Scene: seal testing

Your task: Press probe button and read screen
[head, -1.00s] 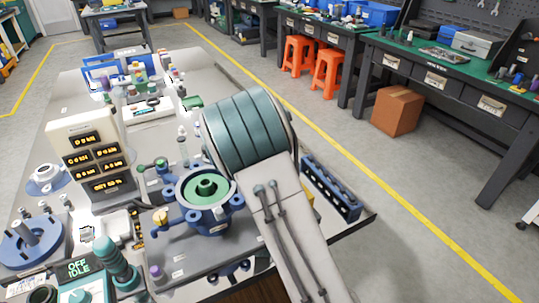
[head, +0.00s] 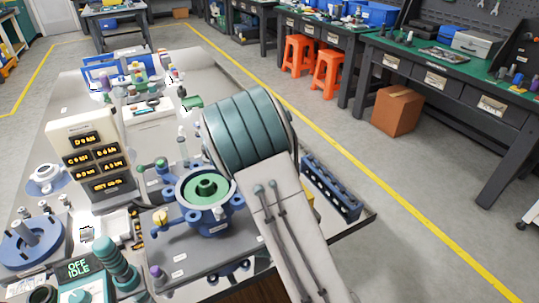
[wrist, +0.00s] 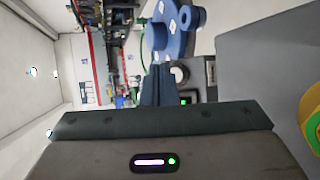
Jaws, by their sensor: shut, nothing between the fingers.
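A cream display box (head: 88,128) with several orange readouts stands on the left of the bench in the head view. Its small text is too blurred to read surely. A smaller teal unit with a knob, at the lower left, has a green screen (head: 78,268) reading "OFF IDLE". My gripper (wrist: 158,72) is shut and empty in the wrist view, its tips close to a blue round part (wrist: 172,28); I cannot tell if they touch. In the head view my arm hides the gripper. I cannot make out the probe button for certain.
A blue ring-shaped fixture with a green centre (head: 205,188) stands beside my arm. A blue slotted rack (head: 331,188) lies at the bench's right edge. A blue round base with posts (head: 30,243) is at left.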

